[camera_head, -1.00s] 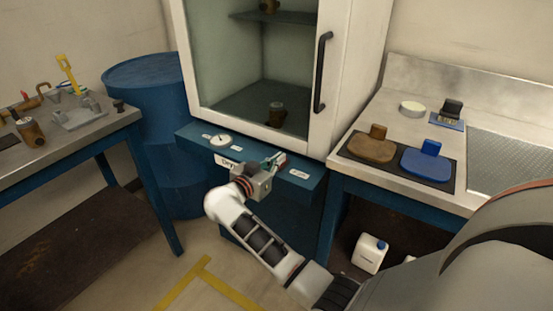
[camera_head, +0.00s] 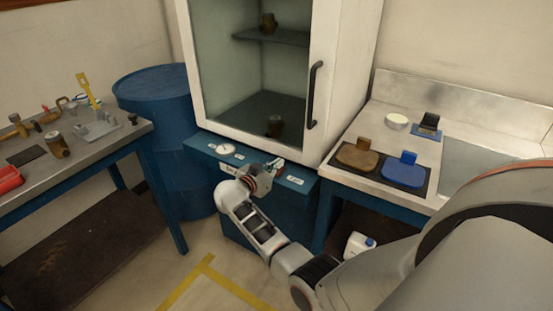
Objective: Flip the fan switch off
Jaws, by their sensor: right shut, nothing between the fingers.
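The cabinet's blue front panel (camera_head: 205,147) carries a round white gauge (camera_head: 226,149) and small white labels, one (camera_head: 295,180) to the right of my gripper. My right gripper (camera_head: 277,165) is at the panel's right half, with its fingers shut and nothing held. It covers part of the panel. I cannot make out the fan switch clearly; it may be hidden behind or beside the fingers, and I cannot tell whether they touch it. My left gripper is not in view.
The white-framed glass cabinet (camera_head: 322,85) with a black handle (camera_head: 314,95) rises above the panel. A blue drum (camera_head: 165,115) and a cluttered left bench (camera_head: 80,165) stand left. A white jug (camera_head: 358,245) is below.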

